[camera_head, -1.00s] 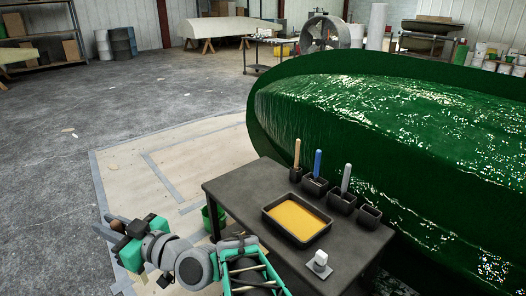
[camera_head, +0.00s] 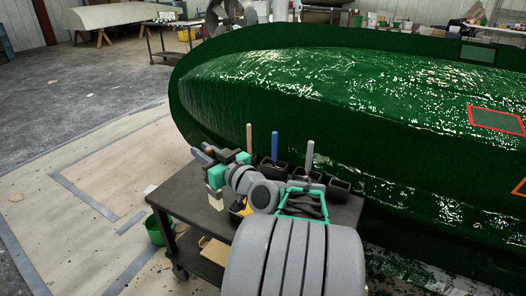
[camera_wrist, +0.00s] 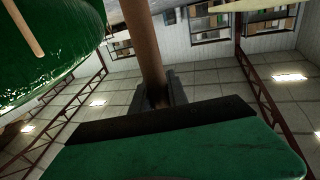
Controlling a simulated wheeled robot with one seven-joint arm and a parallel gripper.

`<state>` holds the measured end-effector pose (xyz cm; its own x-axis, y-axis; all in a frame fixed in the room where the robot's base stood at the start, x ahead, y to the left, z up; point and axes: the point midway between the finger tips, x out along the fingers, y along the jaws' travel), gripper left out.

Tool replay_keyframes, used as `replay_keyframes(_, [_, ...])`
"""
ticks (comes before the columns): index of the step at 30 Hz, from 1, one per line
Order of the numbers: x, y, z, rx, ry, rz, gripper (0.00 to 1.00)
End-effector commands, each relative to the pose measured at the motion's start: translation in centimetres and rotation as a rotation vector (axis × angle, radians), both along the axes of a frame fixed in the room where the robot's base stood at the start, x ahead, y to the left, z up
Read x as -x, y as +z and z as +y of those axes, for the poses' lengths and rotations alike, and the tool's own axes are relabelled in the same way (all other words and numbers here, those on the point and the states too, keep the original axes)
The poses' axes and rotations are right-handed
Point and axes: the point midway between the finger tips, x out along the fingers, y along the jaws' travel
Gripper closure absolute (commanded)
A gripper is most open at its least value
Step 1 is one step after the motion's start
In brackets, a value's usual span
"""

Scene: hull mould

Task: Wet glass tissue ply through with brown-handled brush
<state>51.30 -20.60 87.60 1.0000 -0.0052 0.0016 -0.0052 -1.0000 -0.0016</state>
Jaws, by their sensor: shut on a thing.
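My gripper (camera_head: 207,156) is over the left end of the dark bench, fingers pointing up and left. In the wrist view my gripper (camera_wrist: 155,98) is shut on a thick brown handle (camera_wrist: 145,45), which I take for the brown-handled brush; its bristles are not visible. On the green hull mould (camera_head: 330,100) at the right are a red-outlined rectangular patch (camera_head: 497,121), a darker rectangle (camera_head: 478,52) above it, and a cut-off orange-outlined patch (camera_head: 521,187). Which of them is the glass tissue ply I cannot tell. The yellow-filled tray is mostly hidden behind my arm.
A tan handle (camera_head: 249,137), a blue handle (camera_head: 275,145) and a grey handle (camera_head: 310,154) stand in holders along the bench's far edge, close to my gripper. Another holder (camera_head: 337,189) looks empty. A green bucket (camera_head: 160,229) is left of the bench.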

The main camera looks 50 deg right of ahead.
Motion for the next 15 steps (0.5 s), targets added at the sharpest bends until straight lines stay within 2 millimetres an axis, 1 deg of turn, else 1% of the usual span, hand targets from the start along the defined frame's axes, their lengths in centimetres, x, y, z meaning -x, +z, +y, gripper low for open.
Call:
replay_keyframes(1, [0.7,-1.0,-3.3,-0.001,-0.049,0.000,1.00])
replay_keyframes(2, [1.1,-1.2,-5.1,-0.001,-0.074,0.001,1.00])
replay_keyframes(3, [1.7,-1.5,-7.3,-0.001,-0.105,0.000,1.00])
replay_keyframes(6, [3.4,-1.9,-11.8,0.001,-0.171,0.000,1.00])
replay_keyframes(9, [4.8,-2.2,-14.8,0.002,-0.214,0.001,1.00])
replay_keyframes(10, [5.1,-2.2,-15.4,0.001,-0.222,0.001,1.00])
replay_keyframes(12, [5.5,-2.2,-16.3,0.001,-0.235,0.001,1.00])
replay_keyframes(15, [5.7,-2.1,-16.6,0.003,-0.239,0.001,1.00])
